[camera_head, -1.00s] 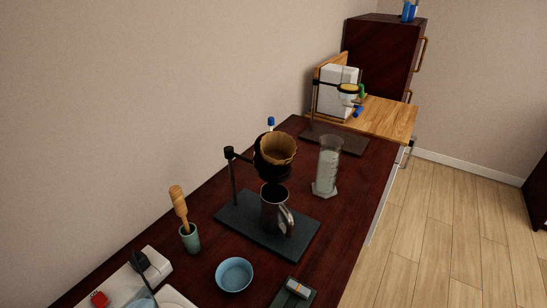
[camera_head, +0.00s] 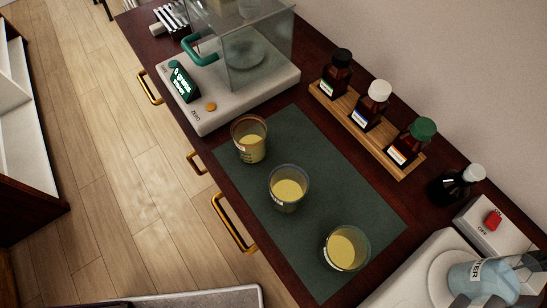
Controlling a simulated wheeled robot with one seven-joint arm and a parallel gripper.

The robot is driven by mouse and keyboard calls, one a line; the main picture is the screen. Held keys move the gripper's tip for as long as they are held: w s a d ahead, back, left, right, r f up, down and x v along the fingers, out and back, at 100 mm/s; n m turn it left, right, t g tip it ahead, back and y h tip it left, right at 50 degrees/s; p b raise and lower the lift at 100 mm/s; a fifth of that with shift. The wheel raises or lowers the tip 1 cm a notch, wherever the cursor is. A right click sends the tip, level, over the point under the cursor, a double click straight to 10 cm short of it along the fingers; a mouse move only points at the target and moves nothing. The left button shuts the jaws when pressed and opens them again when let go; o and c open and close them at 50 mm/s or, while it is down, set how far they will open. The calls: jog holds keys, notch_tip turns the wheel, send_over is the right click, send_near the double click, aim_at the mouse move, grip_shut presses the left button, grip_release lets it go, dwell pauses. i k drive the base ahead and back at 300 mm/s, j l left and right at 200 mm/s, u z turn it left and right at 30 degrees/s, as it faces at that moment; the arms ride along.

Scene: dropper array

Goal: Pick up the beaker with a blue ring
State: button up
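Three glass beakers with yellow contents stand upright on a dark green mat (camera_head: 345,185) on the bench. The beaker nearest the balance (camera_head: 250,140) has an orange-red ring at its rim. The middle beaker (camera_head: 288,187) has a dull rim that looks grey-blue. The beaker nearest the front (camera_head: 346,247) has a rim that looks greenish. The ring colours of these last two are hard to tell apart.
A balance (camera_head: 245,98) with a glass shield stands beyond the beakers. Dropper bottles in a wooden rack (camera_head: 368,131) stand to the right. Drawer handles line the left edge.

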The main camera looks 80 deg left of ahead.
aim_at(289, 183)
jog(key=u, duration=1.35)
